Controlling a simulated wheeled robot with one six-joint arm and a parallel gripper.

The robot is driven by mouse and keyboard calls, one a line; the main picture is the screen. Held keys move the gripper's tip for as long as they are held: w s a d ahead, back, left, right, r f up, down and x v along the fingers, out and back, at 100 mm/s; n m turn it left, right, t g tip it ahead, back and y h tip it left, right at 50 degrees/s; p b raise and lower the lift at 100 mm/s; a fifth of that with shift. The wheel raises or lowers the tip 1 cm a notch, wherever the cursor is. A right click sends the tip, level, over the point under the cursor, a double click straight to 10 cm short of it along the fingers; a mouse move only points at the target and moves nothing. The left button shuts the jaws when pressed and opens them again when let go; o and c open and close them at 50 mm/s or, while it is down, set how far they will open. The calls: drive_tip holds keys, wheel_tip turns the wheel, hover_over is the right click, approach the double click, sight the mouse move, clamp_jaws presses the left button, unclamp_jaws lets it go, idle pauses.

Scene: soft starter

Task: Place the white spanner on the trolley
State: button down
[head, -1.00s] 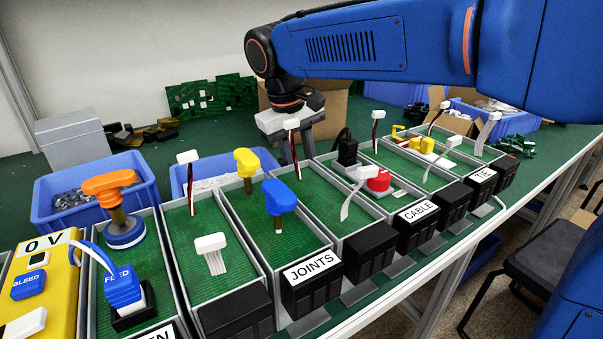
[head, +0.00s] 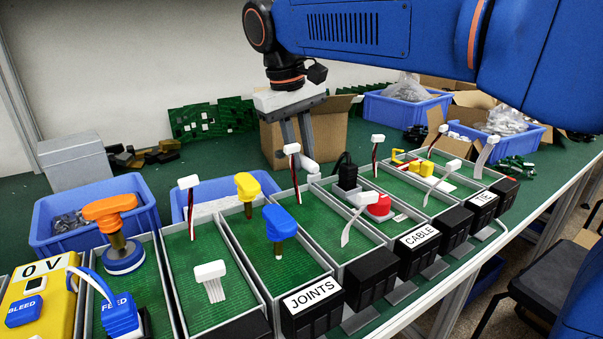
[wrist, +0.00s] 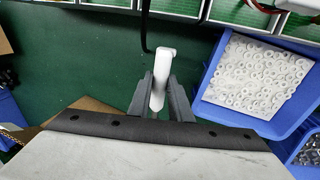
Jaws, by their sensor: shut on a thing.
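The white spanner (wrist: 161,66) is upright in the wrist view, held between the two grey fingers of my gripper (wrist: 160,88). In the head view my gripper (head: 300,152) points down behind the row of green-floored trays, in front of an open cardboard box. The lower end of the white spanner (head: 310,168) shows at the fingertips, and the rest is hidden by them. It appears to be above the green bench. I cannot make out a trolley in either view.
Trays with upright connectors and knobs, such as a blue knob (head: 279,221), line the bench front. A blue bin (wrist: 270,80) of white rings is close right of the fingers in the wrist view. The cardboard box (head: 330,135) stands behind. A dark chair (head: 540,290) is at right.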

sight(301, 156)
wheel_tip(301, 156, up, 8)
drive_tip(key=shift+r, duration=0.25)
drive_tip(key=shift+f, duration=3.5)
